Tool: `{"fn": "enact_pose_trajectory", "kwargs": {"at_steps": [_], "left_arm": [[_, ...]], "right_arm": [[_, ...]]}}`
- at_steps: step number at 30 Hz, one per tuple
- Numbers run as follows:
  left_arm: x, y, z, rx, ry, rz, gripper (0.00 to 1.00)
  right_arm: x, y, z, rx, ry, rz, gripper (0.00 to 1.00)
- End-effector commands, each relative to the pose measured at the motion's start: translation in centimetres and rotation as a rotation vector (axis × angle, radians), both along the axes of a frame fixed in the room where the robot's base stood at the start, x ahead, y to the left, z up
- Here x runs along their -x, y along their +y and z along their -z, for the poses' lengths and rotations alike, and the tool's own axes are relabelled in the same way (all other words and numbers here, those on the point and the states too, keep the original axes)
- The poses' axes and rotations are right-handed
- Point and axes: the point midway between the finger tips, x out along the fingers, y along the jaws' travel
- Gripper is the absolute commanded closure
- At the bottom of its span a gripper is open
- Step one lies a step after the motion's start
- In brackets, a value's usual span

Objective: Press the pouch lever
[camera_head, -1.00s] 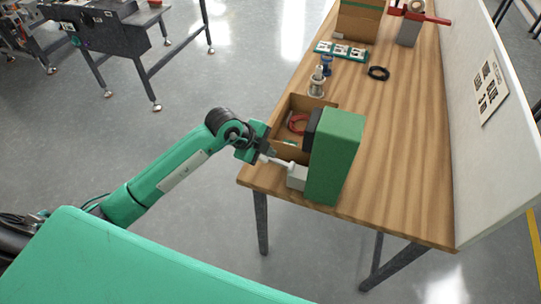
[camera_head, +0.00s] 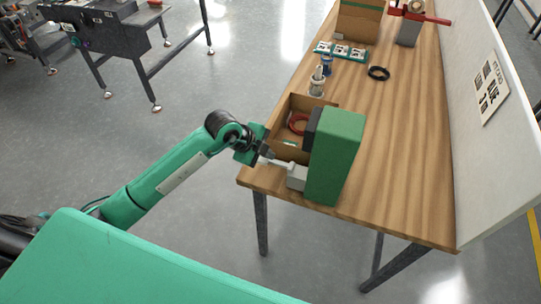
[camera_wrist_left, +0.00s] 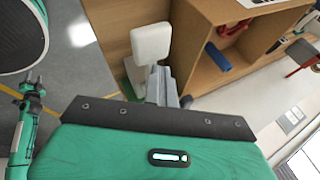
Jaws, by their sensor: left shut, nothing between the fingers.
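The pouch lever (camera_head: 277,162) is a thin white bar. It sticks out left from the light grey base block (camera_head: 297,177) of a green machine (camera_head: 336,158) at the table's near left corner. My left gripper (camera_head: 268,154) is shut and empty at the outer end of the lever, partly covering it. Whether the fingers touch it cannot be told. In the left wrist view the shut grey fingers (camera_wrist_left: 160,86) are just below a white paddle-shaped part (camera_wrist_left: 152,44), which looks like the lever's end. My right gripper is out of view.
A cardboard box (camera_head: 290,103) holding a red ring (camera_head: 298,123) stands behind the machine. Spools (camera_head: 317,84), a black ring (camera_head: 378,73) and teal-framed cards (camera_head: 341,51) lie farther back on the wooden table (camera_head: 400,150). A white panel (camera_head: 480,130) borders the right side.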

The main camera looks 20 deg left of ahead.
Motion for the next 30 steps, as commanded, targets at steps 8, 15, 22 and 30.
{"fn": "enact_pose_trajectory", "kwargs": {"at_steps": [8, 15, 22, 30], "left_arm": [[0.0, 0.2, 0.5, -0.003, 0.003, -0.001, 1.00], [0.0, 0.3, 0.8, -0.004, 0.003, -0.003, 1.00], [0.0, 0.4, 1.1, -0.004, 0.003, -0.003, 1.00], [0.0, 0.6, 1.5, -0.006, 0.003, -0.004, 1.00]], "right_arm": [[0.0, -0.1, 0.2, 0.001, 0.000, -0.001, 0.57], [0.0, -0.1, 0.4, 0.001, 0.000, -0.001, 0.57], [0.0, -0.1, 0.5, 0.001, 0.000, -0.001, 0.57], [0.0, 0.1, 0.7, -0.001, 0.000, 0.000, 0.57]]}}
